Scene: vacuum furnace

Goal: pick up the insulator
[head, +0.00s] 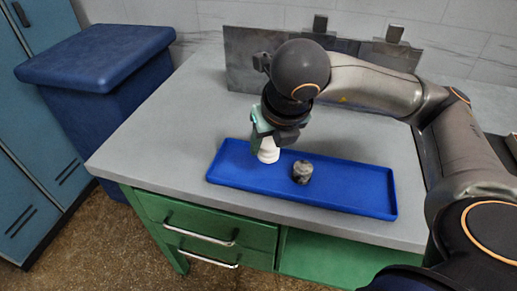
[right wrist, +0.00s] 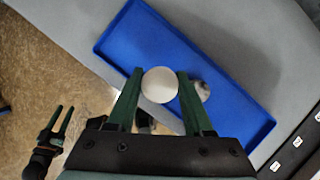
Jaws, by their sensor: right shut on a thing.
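The white insulator (head: 268,153) is at the left part of the blue tray in the head view. My right gripper (head: 264,138) comes down on it from above and is shut on it. In the right wrist view the insulator's round pale top (right wrist: 160,85) sits between the two green fingers of my right gripper (right wrist: 160,92). I cannot tell whether its base touches the tray. My left gripper (right wrist: 63,117) shows at the lower left of the right wrist view, fingers apart and empty; it is outside the head view.
The blue tray (head: 350,197) lies on the grey worktop (head: 170,135). A dark grey mottled cylinder (head: 302,172) stands in it, right of the insulator. Metal plates (head: 243,72) stand at the back. A blue bin (head: 98,58) is at the left. The tray's right part is empty.

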